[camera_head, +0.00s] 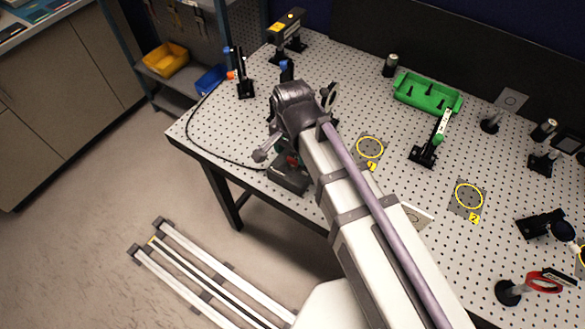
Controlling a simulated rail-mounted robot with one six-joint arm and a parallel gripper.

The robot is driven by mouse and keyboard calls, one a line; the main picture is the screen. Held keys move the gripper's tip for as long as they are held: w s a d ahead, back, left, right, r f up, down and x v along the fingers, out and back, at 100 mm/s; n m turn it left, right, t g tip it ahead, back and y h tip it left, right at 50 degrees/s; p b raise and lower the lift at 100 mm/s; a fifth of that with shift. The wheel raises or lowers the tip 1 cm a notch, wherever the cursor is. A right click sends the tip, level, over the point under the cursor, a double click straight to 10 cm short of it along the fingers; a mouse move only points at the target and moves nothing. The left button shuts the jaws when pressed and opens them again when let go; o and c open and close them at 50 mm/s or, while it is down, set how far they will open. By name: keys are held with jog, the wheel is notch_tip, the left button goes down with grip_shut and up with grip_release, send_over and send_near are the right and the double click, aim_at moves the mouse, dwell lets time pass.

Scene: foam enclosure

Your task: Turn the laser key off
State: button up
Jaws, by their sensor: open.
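A dark box (288,178), apparently the laser's control box, sits at the near left edge of the perforated table, partly behind my arm. A small red part and a green part show on it; the key itself cannot be made out. My gripper (265,150) is at the left end of my arm, just above and left of the box, partly hidden by my wrist. It is open, and nothing shows in it. Whether it touches the box cannot be told. A black laser-like unit (287,27) with a yellow label stands at the table's back left corner.
A black cable (193,125) curves along the table's left edge to the box. Optic posts (243,80) stand behind my wrist. A green tray (428,93), a slanted post mount (431,145) and yellow rings (369,147) lie right of my arm.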

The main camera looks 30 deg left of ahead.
aim_at(292, 159)
notch_tip(292, 159, down, 4)
jog(key=shift+f+b, duration=0.1)
jog(key=shift+b, duration=1.05)
jog(key=shift+r, duration=0.2)
jog(key=shift+c, duration=0.3)
jog(key=c, duration=0.9)
